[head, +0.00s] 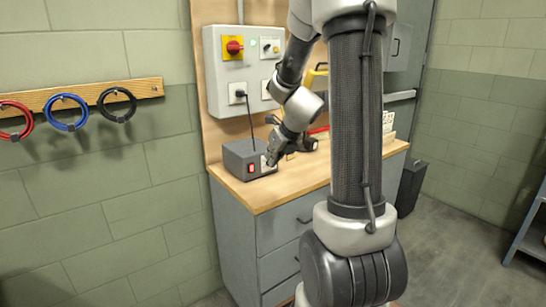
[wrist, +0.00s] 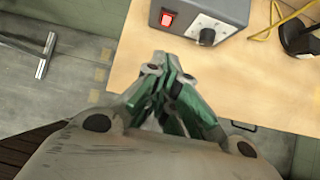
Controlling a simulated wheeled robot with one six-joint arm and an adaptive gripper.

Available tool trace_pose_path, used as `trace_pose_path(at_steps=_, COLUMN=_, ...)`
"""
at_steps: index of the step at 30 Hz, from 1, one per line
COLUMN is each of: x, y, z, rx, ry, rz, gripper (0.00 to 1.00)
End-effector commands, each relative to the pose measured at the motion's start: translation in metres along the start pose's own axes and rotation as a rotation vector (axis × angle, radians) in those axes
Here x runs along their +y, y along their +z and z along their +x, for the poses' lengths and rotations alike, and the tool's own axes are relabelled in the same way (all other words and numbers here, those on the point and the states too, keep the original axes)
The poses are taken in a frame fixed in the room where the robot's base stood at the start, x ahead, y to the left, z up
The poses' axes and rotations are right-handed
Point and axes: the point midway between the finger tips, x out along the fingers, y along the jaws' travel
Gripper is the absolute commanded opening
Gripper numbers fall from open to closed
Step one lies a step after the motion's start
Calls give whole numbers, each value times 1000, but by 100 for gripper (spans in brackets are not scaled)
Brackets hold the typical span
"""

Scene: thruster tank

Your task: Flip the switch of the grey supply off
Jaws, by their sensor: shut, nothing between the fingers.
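The grey supply (head: 243,157) is a dark grey box on the left end of the wooden worktop. A red rocker switch (head: 250,167) sits on its front face. In the wrist view the supply (wrist: 222,10) is at the top, with the red switch (wrist: 167,18) lit and a round knob (wrist: 207,37) to its right. My gripper (head: 270,160) is in front of the supply's right part in the head view. In the wrist view my gripper (wrist: 160,58) is shut and empty, its tips below the switch, apart from it. Which way the rocker is tipped is hard to tell.
A grey wall panel (head: 216,80) with a red-yellow rotary switch (head: 233,47) hangs behind the supply; a black cord (head: 250,120) runs down from it. Dark tools lie right on the worktop (head: 262,196). Coloured cables (head: 66,112) hang on the left wall.

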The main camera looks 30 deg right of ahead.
Motion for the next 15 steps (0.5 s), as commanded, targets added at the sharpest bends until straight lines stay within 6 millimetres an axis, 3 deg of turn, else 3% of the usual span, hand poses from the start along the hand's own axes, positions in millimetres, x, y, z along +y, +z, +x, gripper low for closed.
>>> trace_pose_path(at_steps=15, x=0, y=-5, z=-4, rx=2, ry=0, rz=2, gripper=0)
